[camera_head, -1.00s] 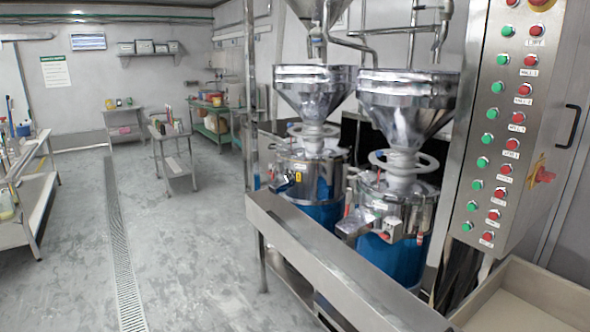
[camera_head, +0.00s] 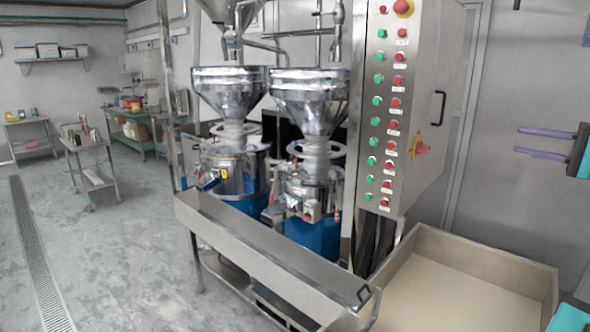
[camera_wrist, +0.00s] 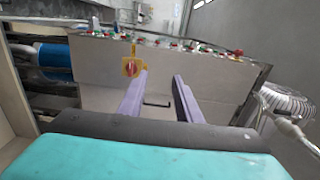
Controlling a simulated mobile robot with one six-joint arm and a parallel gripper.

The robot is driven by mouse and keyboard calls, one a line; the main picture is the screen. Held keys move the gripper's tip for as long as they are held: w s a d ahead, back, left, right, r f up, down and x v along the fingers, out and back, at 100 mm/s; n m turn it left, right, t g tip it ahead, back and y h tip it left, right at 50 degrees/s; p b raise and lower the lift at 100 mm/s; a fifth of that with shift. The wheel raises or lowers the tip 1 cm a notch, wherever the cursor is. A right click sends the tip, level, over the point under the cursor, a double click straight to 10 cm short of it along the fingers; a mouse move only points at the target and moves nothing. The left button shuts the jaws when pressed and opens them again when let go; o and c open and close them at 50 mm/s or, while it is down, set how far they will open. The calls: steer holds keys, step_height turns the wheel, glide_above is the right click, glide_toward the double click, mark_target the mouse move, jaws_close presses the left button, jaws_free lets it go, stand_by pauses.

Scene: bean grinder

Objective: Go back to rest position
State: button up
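My gripper (camera_head: 518,141) is at the right edge of the head view, with two purple fingers pointing left toward the control cabinet. In the wrist view the fingers of my gripper (camera_wrist: 160,77) stand apart with nothing between them, so it is open and empty. The grey control cabinet (camera_head: 415,150) has green and red buttons and a black handle. In the wrist view the cabinet (camera_wrist: 205,75) lies beyond the fingertips, with its red and yellow switch (camera_wrist: 131,67) left of them. The gripper appears clear of it.
Two steel grinders with hoppers (camera_head: 228,90) (camera_head: 310,95) stand behind a steel trough (camera_head: 270,245). An open bin (camera_head: 470,285) sits at the lower right. A small table (camera_head: 88,150) stands at the left. The floor (camera_head: 120,250) at the left is clear.

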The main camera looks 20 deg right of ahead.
steer(key=w+a+f+g, duration=0.2)
steer(key=w+a+f, duration=0.45)
steer(key=f, duration=0.25)
steer(key=w+a+f+g+h, duration=0.1)
steer(key=w+a+f, duration=0.55)
steer(key=f, duration=0.35)
steer(key=w+a+f+g, duration=0.2)
steer(key=w+a+f, duration=0.3)
steer(key=a+f, duration=0.3)
steer(key=w+a+f+n+g+h, duration=0.25)
steer(key=a+f+g, duration=0.35)
steer(key=a+f, duration=1.9)
steer(key=s+a+f+n+g+h, duration=0.2)
steer(key=s+a+f+n+h, duration=0.15)
steer(key=s+a+f, duration=0.6)
steer(key=s+a+f+n+g+h, duration=0.25)
steer(key=s+a+f+n, duration=0.25)
steer(key=s+a+f, duration=0.45)
steer(key=s+d+f+g+b, duration=0.1)
steer(key=s+f+b, duration=0.4)
steer(key=s+f, duration=0.6)
steer(key=s+d+f+g+b, duration=0.1)
steer(key=s+f+g+b, duration=0.3)
steer(key=s+f, duration=0.8)
steer(key=shift+f+b, duration=0.5)
steer(key=shift+f, duration=3.1)
